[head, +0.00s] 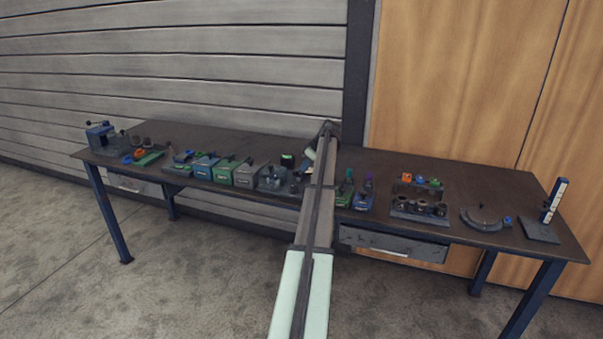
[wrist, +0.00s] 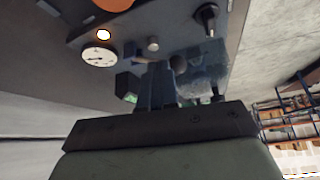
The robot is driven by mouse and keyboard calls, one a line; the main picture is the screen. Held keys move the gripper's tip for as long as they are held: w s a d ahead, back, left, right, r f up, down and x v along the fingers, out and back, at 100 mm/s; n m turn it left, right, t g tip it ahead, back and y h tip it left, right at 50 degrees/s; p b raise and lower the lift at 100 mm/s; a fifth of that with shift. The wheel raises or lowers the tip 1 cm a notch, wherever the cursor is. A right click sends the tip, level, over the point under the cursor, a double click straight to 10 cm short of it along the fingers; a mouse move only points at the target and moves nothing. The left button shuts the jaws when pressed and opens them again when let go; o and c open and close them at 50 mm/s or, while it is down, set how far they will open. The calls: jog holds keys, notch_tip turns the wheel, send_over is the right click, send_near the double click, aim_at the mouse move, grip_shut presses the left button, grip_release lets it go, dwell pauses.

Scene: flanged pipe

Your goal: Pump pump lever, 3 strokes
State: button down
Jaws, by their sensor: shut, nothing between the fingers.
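My gripper (wrist: 156,78) shows in the wrist view with its dark fingers together and nothing held. A grey block (wrist: 203,72) is just right of the fingers. In the head view, a grey fixture (head: 272,179), possibly the pump, stands left of my arm at mid-bench. My arm hides part of that area, and the fingertips are not clear there.
The wrist view shows a white dial gauge (wrist: 99,57), a lit lamp (wrist: 103,35) and a black-handled part (wrist: 207,17) near the fingers. Green and grey boxes (head: 246,175) stand close on the left. The workbench (head: 480,175) has bare room along its back.

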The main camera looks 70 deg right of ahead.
jog(key=v, duration=1)
jog(key=shift+a, duration=0.15)
dwell(0.5)
